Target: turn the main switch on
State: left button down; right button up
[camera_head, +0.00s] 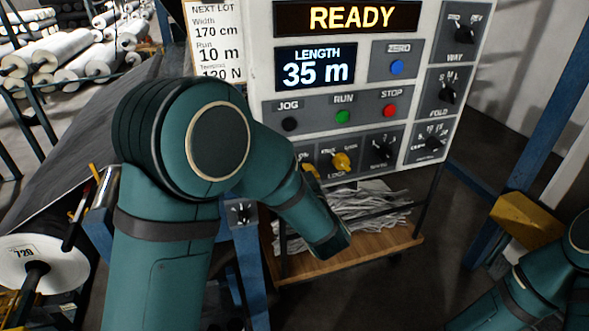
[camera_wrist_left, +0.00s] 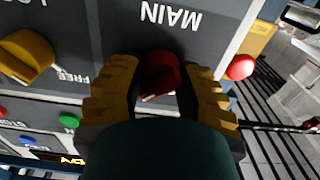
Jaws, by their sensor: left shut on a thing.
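The red main switch (camera_wrist_left: 161,72) sits on the grey panel below the upside-down word MAIN in the left wrist view. My left gripper (camera_wrist_left: 160,95) has its two yellow fingers on either side of the red knob and is shut on it. A pale mark shows at the knob's lower edge. In the head view my left arm hides the switch; a bit of yellow finger (camera_head: 309,171) shows beside the arm. My right arm shows at the lower right of the head view, but its gripper is out of frame.
The control box (camera_head: 345,75) reads READY and 35 m. A yellow lock knob (camera_head: 341,163) is close beside my left gripper. A round red button (camera_wrist_left: 240,67) is near it too. A wooden shelf (camera_head: 350,255) with crumpled material stands below.

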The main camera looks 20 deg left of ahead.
pick_arm(q)
jog(key=shift+r, duration=0.1)
dwell(0.5)
jog(key=c, duration=0.5)
grip_release()
jog(key=shift+w, duration=0.1)
jog(key=v, duration=1.2)
